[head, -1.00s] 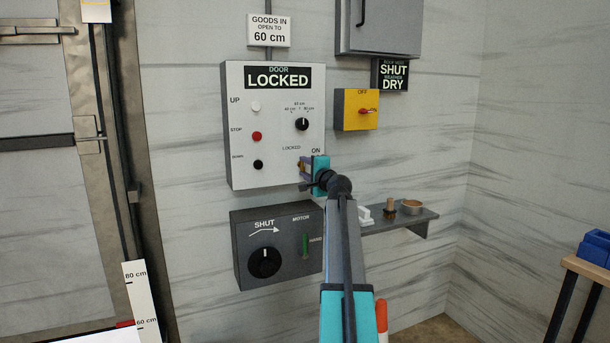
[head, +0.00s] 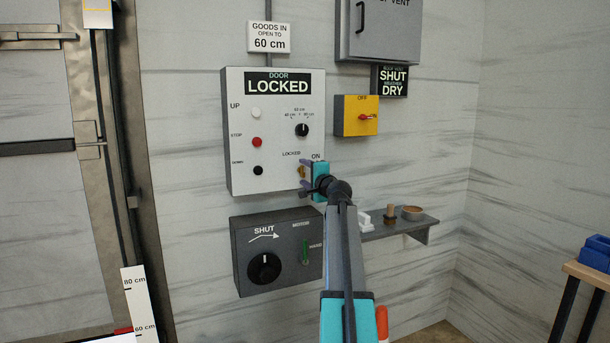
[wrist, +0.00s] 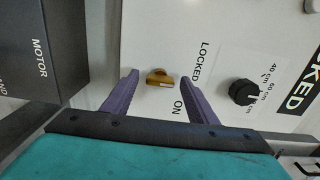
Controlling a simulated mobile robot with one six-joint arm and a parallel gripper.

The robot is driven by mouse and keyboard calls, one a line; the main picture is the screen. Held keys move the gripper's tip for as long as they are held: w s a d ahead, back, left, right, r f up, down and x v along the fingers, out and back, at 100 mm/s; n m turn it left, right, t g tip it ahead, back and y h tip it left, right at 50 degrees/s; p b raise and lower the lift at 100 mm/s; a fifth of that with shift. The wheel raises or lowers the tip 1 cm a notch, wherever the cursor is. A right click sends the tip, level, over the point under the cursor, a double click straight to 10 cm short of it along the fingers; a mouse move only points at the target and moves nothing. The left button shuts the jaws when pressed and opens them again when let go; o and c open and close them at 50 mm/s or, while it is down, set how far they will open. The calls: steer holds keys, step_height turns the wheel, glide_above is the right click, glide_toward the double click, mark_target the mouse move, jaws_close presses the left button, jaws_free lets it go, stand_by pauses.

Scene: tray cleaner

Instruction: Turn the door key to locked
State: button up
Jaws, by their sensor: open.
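The brass door key (head: 302,172) sits low on the right of the white control panel (head: 243,120), beside the LOCKED and ON labels. In the wrist view the key (wrist: 160,79) stands roughly across the gap between the purple fingers, its handle roughly upright on the panel. The panel's display (head: 277,83) reads DOOR LOCKED. My gripper (head: 304,176) is open around the key, one finger above and one below. In the wrist view, clear gaps show between the key and both fingers of my gripper (wrist: 157,76).
A dark motor box (head: 277,255) with a SHUT knob is below the panel. A yellow switch box (head: 355,116) is to the right. A shelf (head: 400,226) with small items is at lower right. A black selector knob (wrist: 243,92) sits near the key.

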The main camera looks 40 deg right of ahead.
steer(key=b+v, duration=0.1)
steer(key=v, duration=1.2)
steer(key=shift+s, duration=0.4)
steer(key=shift+w+a, duration=0.1)
steer(key=shift+a, duration=0.1)
